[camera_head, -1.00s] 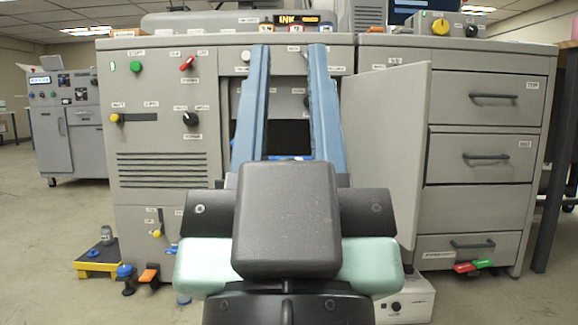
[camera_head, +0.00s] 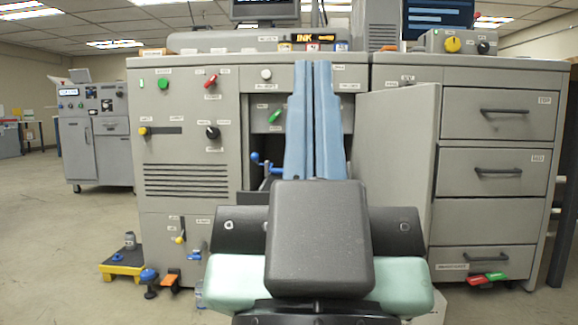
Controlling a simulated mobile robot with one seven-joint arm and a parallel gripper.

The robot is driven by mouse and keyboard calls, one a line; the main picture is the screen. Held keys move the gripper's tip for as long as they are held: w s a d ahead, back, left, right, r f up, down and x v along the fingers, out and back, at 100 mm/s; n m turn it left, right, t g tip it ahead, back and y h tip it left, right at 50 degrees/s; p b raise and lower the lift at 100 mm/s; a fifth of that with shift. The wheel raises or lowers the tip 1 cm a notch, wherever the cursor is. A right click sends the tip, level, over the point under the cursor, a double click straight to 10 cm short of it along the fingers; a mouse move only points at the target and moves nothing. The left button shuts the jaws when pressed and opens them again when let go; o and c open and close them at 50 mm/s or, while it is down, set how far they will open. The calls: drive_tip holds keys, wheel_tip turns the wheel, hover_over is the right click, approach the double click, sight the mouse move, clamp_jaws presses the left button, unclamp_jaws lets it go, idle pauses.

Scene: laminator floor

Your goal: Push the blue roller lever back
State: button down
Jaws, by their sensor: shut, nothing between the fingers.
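A blue lever with a round knob (camera_head: 254,157) shows inside the open bay of the grey machine, just left of my fingers. The rest of its mechanism is partly hidden behind my gripper. My gripper (camera_head: 314,65) points at the machine with its two long blue fingers together and nothing held. The fingers appear in front of the right part of the bay, to the right of the lever. I cannot tell whether they touch anything.
The bay's grey door (camera_head: 395,165) stands open on the right, before a drawer cabinet (camera_head: 500,165). A green lever (camera_head: 274,116) sits above the blue one. A yellow step (camera_head: 122,268) and a blue-topped pedal (camera_head: 149,275) are on the floor at left. Open floor lies further left.

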wheel_tip(320, 180, up, 30)
drive_tip(key=p, duration=2.8)
drive_tip(key=shift+r+p, duration=0.15)
drive_tip(key=shift+p, duration=0.25)
